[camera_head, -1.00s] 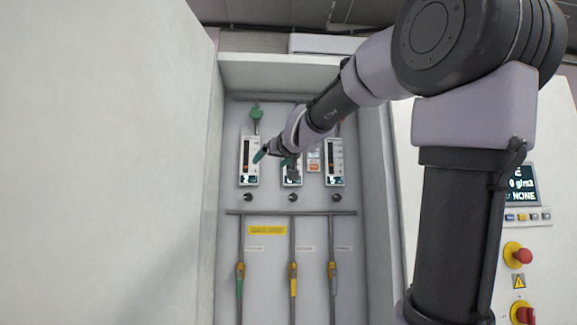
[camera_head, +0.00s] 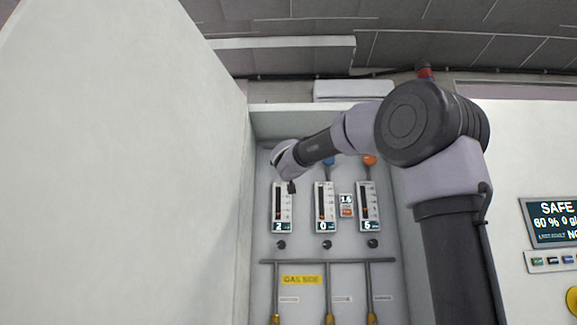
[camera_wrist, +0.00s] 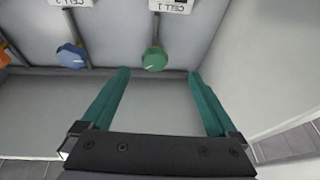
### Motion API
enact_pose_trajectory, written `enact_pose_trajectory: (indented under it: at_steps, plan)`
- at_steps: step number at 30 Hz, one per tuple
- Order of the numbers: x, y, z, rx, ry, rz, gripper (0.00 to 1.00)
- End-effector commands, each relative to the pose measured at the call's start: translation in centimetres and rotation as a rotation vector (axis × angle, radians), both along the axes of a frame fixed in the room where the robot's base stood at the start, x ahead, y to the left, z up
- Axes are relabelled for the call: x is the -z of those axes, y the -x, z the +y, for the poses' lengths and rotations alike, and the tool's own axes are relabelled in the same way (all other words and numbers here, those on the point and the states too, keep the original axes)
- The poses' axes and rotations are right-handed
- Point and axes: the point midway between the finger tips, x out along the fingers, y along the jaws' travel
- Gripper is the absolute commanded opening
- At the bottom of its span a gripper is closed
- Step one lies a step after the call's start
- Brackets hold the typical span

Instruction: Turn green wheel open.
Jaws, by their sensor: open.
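The green wheel (camera_wrist: 155,59) shows in the wrist view as a round knob with a pale pointer mark, on a grey pipe near the cell 1 label. My gripper (camera_wrist: 158,72) is open, with its two teal fingers apart. In the wrist picture the wheel lies between the fingertips, slightly beyond them; I cannot tell whether any finger touches it. In the head view my gripper's wrist hides the green wheel above the left flow gauge (camera_head: 282,207).
A blue wheel (camera_wrist: 71,56) is left of the green one in the wrist view. An orange wheel (camera_head: 370,160) is above the right gauge in the head view. The cabinet's left side wall (camera_head: 240,200) stands close to my gripper.

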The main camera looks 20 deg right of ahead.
Motion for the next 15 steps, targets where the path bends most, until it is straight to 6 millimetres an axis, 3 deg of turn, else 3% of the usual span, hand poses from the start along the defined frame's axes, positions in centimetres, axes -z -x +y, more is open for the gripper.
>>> enact_pose_trajectory:
  at_steps: [8,15]
  plan:
    - [-1.9,-1.7,-0.3,0.089,-0.02,-0.029,0.94]
    - [-3.4,-5.6,-1.6,0.088,-0.021,-0.027,0.94]
